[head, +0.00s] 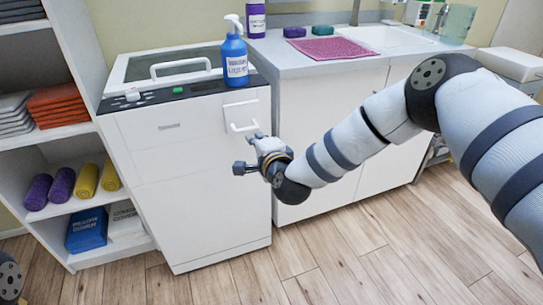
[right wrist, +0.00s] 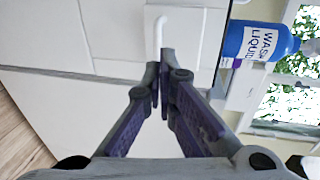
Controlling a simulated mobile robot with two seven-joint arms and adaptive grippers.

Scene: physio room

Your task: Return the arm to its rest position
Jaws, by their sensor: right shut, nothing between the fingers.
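My right arm (head: 345,148) reaches in from the right across the head view. Its gripper (head: 246,154) is in front of the white cabinet (head: 200,205), just below the white handle (head: 241,117) on its front. In the right wrist view the gripper (right wrist: 160,78) has its fingers together with nothing between them. The handle (right wrist: 158,36) shows just beyond the fingertips there; I cannot tell the exact gap. My left gripper is not in view.
A blue wash-liquid bottle (head: 235,58) stands on the cabinet top, near the lidded unit (head: 170,66). A counter (head: 295,66) with a pink mat (head: 328,48) and a sink is behind. Shelves (head: 75,207) with towels stand left. The wooden floor (head: 365,255) in front is clear.

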